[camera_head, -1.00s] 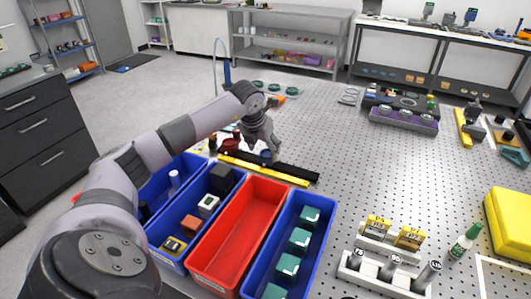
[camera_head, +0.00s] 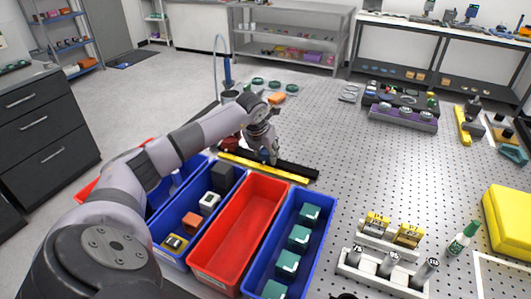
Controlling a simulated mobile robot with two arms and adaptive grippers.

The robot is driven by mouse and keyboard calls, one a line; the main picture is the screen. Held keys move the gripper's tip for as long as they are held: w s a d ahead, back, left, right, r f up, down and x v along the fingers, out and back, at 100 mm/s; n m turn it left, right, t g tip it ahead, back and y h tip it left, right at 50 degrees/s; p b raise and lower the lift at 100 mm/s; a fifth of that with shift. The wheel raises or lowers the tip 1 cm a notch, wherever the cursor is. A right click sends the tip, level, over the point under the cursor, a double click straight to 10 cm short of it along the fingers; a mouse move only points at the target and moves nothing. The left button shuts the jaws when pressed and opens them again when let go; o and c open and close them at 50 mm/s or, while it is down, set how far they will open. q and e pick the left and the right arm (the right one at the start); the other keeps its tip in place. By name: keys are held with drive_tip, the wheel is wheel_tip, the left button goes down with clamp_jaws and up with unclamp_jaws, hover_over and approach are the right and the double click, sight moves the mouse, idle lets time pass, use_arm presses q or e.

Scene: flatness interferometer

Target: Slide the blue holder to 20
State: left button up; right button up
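A black rail (camera_head: 300,168) with a yellow scale strip (camera_head: 283,174) along its front lies on the perforated table behind the bins. A dark red holder (camera_head: 231,145) stands toward the rail's left part. My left gripper (camera_head: 269,158) points down over the rail, right of the red holder. I cannot make out the blue holder now; the gripper covers the stretch of rail where a bluish piece showed earlier. The scale's numbers are too small to read. Whether the fingers are closed on anything is not clear. My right gripper is not in view.
In front of the rail stand blue bins and a red bin (camera_head: 203,259); the right blue bin (camera_head: 324,225) holds several teal blocks. A white rack (camera_head: 352,270) with cylinders and a yellow case (camera_head: 508,222) are at right.

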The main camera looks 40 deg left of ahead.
use_arm(q)
clamp_jaws()
idle(0.3)
drive_tip(key=d, duration=0.2)
drive_tip(key=w+d, duration=0.1)
drive_tip(key=d, duration=0.1)
drive_tip(key=shift+w+d, duration=0.2)
drive_tip(key=shift+d, duration=0.05)
drive_tip(key=o, duration=0.6)
unclamp_jaws()
drive_tip(key=shift+a, duration=0.1)
drive_tip(key=v, duration=1.2)
